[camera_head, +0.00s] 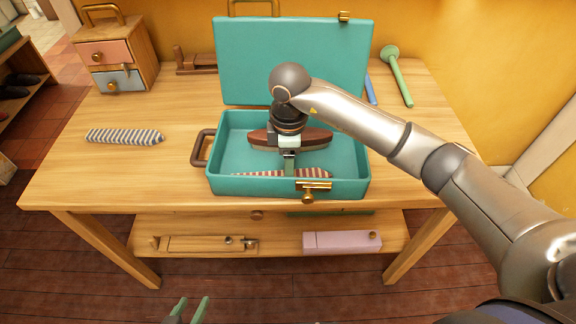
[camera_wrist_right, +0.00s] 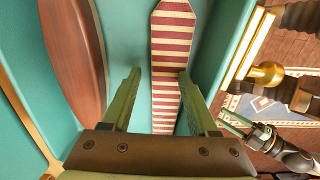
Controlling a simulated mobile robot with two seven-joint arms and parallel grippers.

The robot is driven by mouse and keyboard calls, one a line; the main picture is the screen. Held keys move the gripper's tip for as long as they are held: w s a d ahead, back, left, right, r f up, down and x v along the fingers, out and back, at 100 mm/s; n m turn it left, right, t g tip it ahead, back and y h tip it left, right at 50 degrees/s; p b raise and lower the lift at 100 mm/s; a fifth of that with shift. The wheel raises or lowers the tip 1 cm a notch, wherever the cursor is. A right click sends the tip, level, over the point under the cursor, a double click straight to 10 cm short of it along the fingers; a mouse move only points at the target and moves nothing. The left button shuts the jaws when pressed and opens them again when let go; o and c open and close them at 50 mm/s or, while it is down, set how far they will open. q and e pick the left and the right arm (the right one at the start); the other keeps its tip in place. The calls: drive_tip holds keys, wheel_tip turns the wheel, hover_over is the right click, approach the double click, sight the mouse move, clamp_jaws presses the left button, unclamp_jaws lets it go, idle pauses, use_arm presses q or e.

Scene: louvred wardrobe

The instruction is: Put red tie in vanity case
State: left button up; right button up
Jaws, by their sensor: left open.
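The red and cream striped tie (camera_head: 312,173) lies on the floor of the open turquoise vanity case (camera_head: 353,187), along its front side. In the right wrist view the tie (camera_wrist_right: 173,45) shows between the two green fingers of my right gripper (camera_wrist_right: 159,72), nearer one finger. Those fingers are apart, and I see no grip on the tie. In the head view my right gripper (camera_head: 289,168) reaches down into the case, above the tie. My left gripper (camera_head: 188,306) is open and empty at the bottom edge of the head view, in front of the table.
A brown wooden oval item (camera_head: 318,137) lies in the case behind the tie. The case lid (camera_head: 245,60) stands open. A blue-grey striped tie (camera_head: 125,137) lies at the left of the table (camera_head: 80,180). A small drawer box (camera_head: 140,55) stands at the back left.

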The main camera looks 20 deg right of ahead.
drive_tip(key=shift+o, duration=0.7)
drive_tip(key=shift+f, duration=0.95)
drive_tip(key=shift+o, duration=1)
drive_tip(key=shift+s+a+r, duration=0.1)
drive_tip(key=shift+r, duration=0.15)
wheel_tip(320, 180, up, 12)
drive_tip(key=p, duration=0.2)
drive_tip(key=shift+r, duration=0.25)
